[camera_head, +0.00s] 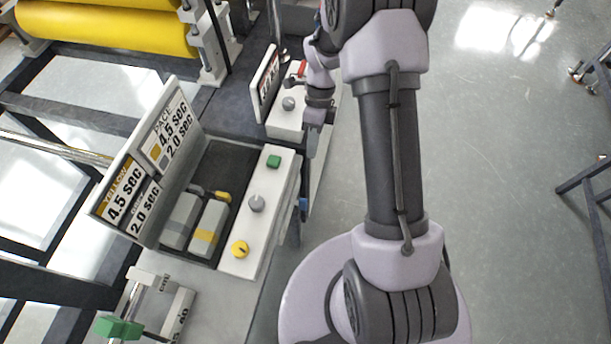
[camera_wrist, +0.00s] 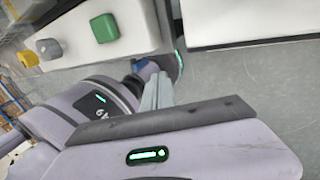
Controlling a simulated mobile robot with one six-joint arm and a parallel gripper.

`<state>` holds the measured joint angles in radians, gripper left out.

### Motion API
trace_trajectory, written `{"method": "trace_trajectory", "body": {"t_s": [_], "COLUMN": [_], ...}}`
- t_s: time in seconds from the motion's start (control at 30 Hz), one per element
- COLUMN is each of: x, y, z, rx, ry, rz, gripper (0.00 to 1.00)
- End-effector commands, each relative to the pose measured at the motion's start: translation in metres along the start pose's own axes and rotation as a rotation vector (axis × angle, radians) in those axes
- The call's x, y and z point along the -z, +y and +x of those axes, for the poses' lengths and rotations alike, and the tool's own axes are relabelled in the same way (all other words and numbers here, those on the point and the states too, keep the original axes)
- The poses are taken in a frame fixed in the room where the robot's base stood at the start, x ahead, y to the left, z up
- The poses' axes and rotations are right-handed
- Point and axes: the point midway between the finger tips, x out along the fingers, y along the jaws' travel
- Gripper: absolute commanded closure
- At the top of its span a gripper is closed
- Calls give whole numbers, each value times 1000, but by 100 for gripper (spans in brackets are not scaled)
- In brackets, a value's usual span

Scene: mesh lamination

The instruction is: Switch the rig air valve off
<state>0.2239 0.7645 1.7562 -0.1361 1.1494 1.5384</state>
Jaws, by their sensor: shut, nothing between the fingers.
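A small red handle (camera_head: 302,68), which may belong to the rig air valve, shows at the back of a white box (camera_head: 285,125) with a grey knob (camera_head: 288,103). Part of it is hidden behind my arm, so I cannot tell its position. My gripper (camera_head: 313,145) points down by the right side of this box, apart from the red handle. In the wrist view its fingers (camera_wrist: 157,82) are together and empty. The red handle does not show in the wrist view.
A white control panel (camera_head: 258,210) in front carries a green button (camera_head: 274,161), a grey knob (camera_head: 257,203) and a yellow knob (camera_head: 240,249). Upright sign plates (camera_head: 150,165) stand left of it. Yellow rollers (camera_head: 110,30) are at the back left.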

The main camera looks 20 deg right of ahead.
Motion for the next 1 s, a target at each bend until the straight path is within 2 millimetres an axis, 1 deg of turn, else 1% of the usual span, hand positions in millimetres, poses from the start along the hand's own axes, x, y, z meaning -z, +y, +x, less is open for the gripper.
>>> {"method": "trace_trajectory", "body": {"t_s": [0.17,0.4,0.47,0.6,0.7,0.83,1.0], "x": [0,0,0,0,0,0,0], "y": [-1,-1,-1,21,31,37,38], "z": [34,88,100,108,111,112,111], "rx": [-3,-3,-3,-1,0,0,0], "ry": [2,1,2,1,0,1,0], "rz": [-1,-1,-2,-4,-3,-2,-2], "gripper": [100,100,100,100,100,100,100]}}
